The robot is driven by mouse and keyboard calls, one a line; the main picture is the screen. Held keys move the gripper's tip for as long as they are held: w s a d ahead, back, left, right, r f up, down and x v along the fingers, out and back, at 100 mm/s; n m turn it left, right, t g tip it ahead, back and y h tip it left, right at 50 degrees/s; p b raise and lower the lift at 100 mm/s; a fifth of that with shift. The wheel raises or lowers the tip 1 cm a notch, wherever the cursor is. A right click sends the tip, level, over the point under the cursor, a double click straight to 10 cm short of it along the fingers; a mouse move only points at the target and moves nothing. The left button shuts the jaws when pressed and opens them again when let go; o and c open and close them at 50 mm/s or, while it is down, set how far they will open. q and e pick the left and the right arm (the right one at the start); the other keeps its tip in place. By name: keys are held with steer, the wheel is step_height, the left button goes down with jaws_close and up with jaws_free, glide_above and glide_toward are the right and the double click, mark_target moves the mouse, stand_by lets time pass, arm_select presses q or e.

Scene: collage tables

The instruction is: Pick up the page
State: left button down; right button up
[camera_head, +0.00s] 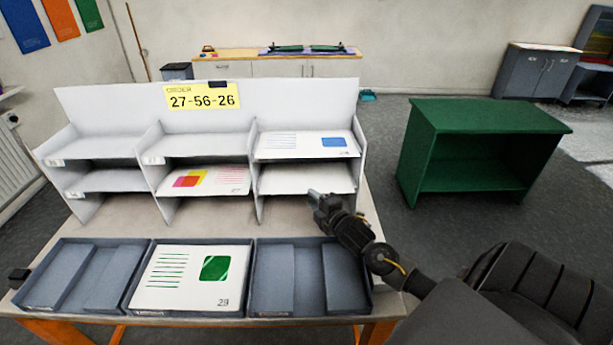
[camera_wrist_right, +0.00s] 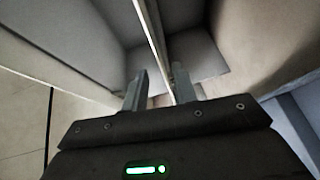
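A page with a blue block (camera_head: 300,145) lies on the upper right shelf of the white rack. A page with red and yellow blocks (camera_head: 207,181) lies on the lower middle shelf. A page with a green block, marked 29 (camera_head: 192,278), lies in the middle grey tray. My right gripper (camera_head: 316,196) is at the front of the lower right shelf (camera_head: 290,179). In the right wrist view its fingers (camera_wrist_right: 158,88) stand apart, with a thin pale edge running between them. I cannot tell whether that edge is a page or part of the rack. My left gripper is out of view.
A yellow card reading 27-56-26 (camera_head: 203,96) is on top of the rack (camera_head: 110,105). The left grey tray (camera_head: 85,277) and right grey tray (camera_head: 310,278) hold no page. A green cabinet (camera_head: 485,115) stands on the floor at the right.

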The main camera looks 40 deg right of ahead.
steer(key=w, duration=0.2)
steer(key=w+p, duration=0.1)
steer(key=w, duration=0.1)
steer(key=shift+w+d+f, duration=0.1)
steer(key=shift+d+f, duration=0.15)
jaws_close()
